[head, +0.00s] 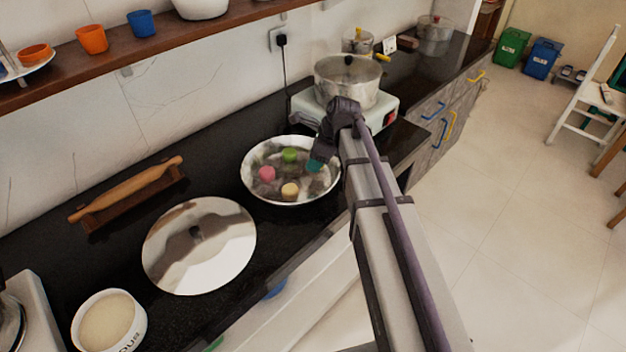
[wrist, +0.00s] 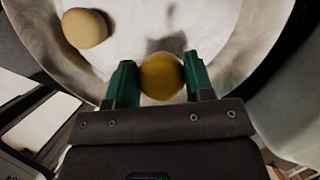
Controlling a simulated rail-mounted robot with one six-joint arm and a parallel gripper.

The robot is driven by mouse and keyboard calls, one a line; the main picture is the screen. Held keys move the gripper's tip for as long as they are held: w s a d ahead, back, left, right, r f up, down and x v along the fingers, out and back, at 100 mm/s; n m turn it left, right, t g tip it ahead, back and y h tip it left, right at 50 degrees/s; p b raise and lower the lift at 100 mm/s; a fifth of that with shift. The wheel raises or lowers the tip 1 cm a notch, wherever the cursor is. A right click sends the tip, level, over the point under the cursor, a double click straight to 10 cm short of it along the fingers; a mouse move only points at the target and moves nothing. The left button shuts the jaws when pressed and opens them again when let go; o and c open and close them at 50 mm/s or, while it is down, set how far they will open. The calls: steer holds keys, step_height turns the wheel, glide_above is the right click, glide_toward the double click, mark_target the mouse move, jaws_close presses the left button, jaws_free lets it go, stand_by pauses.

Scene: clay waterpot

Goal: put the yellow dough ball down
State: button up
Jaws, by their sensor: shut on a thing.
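The yellow dough ball (wrist: 161,77) is between the two green fingers of my gripper (wrist: 159,62) in the wrist view, and the gripper is shut on it. In the head view my gripper (head: 316,163) is over the right side of a wide steel bowl (head: 248,180), and the held ball is hidden there. The bowl's bright inside shows behind the ball in the wrist view. I cannot tell whether the ball touches the bowl. A pale tan dough ball (head: 289,191) lies in the bowl; one also shows in the wrist view (wrist: 85,28).
Green (head: 290,155) and pink (head: 266,174) dough balls also lie in the bowl. A round metal lid (head: 200,255), a rolling pin (head: 130,186) and a white tub (head: 108,322) are to the left. A pot (head: 347,85) on a stove stands behind my gripper.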

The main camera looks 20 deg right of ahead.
mark_target(316, 176)
steer(key=shift+f, duration=0.15)
step_height(316, 176, down, 4)
steer(key=b, duration=0.3)
steer(key=shift+b, duration=0.35)
steer(key=shift+r+p, duration=0.3)
steer(key=shift+f, duration=0.2)
steer(key=o, duration=0.9)
steer(key=shift+c, duration=0.2)
steer(key=p+v, duration=1.1)
steer(key=v, duration=0.2)
steer(key=s+a+n, duration=0.1)
steer(key=s+n, duration=0.1)
steer(key=n, duration=0.1)
steer(key=s+a+f+n+h, duration=0.1)
steer(key=s+n, duration=0.1)
steer(key=n, duration=0.1)
steer(key=s+a+n+g, duration=0.1)
steer(key=s+n, duration=0.2)
steer(key=shift+a+f+h, duration=0.15)
steer(key=shift+a+h, duration=0.15)
steer(key=shift+a, duration=0.1)
steer(key=s+a+n+g+h, duration=0.1)
steer(key=s+a+n+h, duration=0.1)
steer(key=s+n, duration=0.7)
steer(key=n, duration=0.5)
steer(key=shift+f+h, duration=0.25)
steer(key=shift+h, duration=0.05)
